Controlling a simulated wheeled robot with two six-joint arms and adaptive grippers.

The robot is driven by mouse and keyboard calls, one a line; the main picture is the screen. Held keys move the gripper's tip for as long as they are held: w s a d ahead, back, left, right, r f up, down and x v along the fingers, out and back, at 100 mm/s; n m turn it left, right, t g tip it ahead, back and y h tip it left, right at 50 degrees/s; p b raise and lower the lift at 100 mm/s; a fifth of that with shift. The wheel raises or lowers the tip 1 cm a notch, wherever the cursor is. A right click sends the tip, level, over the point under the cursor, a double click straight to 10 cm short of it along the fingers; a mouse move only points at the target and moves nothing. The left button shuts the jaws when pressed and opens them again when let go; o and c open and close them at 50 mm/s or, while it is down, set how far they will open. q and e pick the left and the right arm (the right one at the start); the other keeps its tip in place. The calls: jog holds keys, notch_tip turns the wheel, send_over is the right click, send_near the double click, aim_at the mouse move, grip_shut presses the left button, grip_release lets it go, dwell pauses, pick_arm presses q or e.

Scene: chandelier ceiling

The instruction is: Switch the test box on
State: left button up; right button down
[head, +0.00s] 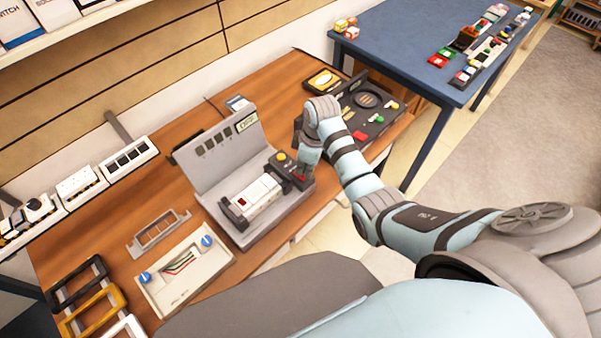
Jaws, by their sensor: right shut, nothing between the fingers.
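A grey L-shaped stand, which looks like the test box (207,171), sits on the wooden bench. Its upright back has a row of dark windows and a small display (246,123). A white module with a red spot (257,194) lies on its base. At the base's right end is a dark block with a yellow button (281,157) and a red part. My right gripper (301,177) is shut and empty, pointing down at the red part. It seems to touch or nearly touch it; I cannot tell which. The fingers partly hide the block. My left gripper is not in view.
A black panel with a round dial and coloured buttons (380,119) stands behind my right arm. A white panel with blue knobs (184,271), a grey frame (158,231) and coloured frames (94,309) lie at front left. White switch units line the bench's back left.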

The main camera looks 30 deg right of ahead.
jog(key=shift+f+b, duration=0.4)
jog(key=shift+f, duration=0.4)
notch_tip(320, 180, up, 3)
jog(key=p, duration=0.3)
jog(key=shift+r, duration=2.05)
